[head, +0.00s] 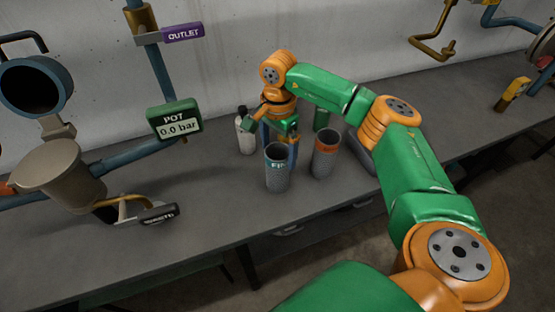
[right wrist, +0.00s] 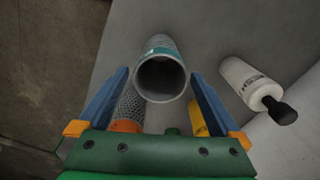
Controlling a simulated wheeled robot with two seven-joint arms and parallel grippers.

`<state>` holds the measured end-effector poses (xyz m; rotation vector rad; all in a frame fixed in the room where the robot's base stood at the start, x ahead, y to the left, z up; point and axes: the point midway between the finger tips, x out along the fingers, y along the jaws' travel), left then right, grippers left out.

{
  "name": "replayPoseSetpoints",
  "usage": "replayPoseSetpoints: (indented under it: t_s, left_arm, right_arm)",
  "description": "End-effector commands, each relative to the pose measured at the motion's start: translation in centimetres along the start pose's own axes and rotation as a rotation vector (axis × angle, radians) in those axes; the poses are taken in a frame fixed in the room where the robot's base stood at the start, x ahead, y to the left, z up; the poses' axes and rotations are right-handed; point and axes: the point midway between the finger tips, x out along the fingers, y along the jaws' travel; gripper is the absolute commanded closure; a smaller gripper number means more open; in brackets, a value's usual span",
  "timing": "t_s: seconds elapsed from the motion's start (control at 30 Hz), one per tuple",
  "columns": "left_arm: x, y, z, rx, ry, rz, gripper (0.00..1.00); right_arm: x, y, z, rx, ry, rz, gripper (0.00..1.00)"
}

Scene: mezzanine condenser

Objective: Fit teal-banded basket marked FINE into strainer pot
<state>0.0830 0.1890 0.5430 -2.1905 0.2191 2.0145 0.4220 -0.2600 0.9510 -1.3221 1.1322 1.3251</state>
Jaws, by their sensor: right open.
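The teal-banded basket (head: 277,172) stands upright on the bench, a grey mesh cylinder with partly readable lettering on its band. In the right wrist view the basket (right wrist: 160,80) shows its open rim between my blue fingers. My right gripper (head: 279,147) is open, just behind and above the basket; I cannot tell if a finger touches it. The strainer pot (head: 75,190) is the beige vessel at the left. Its round blue-rimmed lid (head: 64,82) is raised behind it. The inside of the pot cannot be made out. My left gripper is not in view.
An orange-banded basket (head: 325,158) stands close right of the teal one. A white bottle (head: 245,134) and a green object (head: 321,119) stand behind. A dark-gripped handle (head: 158,214) juts out beside the pot. The bench between handle and baskets is clear.

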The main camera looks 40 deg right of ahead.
Motion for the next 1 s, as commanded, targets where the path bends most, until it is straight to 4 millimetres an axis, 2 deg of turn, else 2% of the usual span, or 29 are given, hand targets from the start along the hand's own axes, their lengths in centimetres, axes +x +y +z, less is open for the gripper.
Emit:
replayPoseSetpoints:
  t_s: [0.1, 0.47, 0.5, 0.83, 1.0]
  left_arm:
    - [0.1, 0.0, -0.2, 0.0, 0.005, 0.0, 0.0]
    - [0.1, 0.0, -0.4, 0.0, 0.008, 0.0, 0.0]
    - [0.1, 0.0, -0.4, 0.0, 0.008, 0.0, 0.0]
    - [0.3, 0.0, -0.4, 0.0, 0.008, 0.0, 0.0]
    - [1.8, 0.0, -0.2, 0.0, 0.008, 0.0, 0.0]
  right_arm:
    - [0.0, 0.0, 0.0, 0.0, 0.0, -0.001, 0.0]
    - [0.0, 0.0, 0.0, 0.0, -0.001, -0.001, 0.97]
    - [0.0, 0.0, 0.0, 0.0, -0.001, -0.001, 1.0]
    - [-0.3, -0.1, 0.0, 0.0, 0.0, -0.003, 1.0]
    - [-2.5, -0.2, 0.1, -0.001, -0.001, -0.007, 1.0]
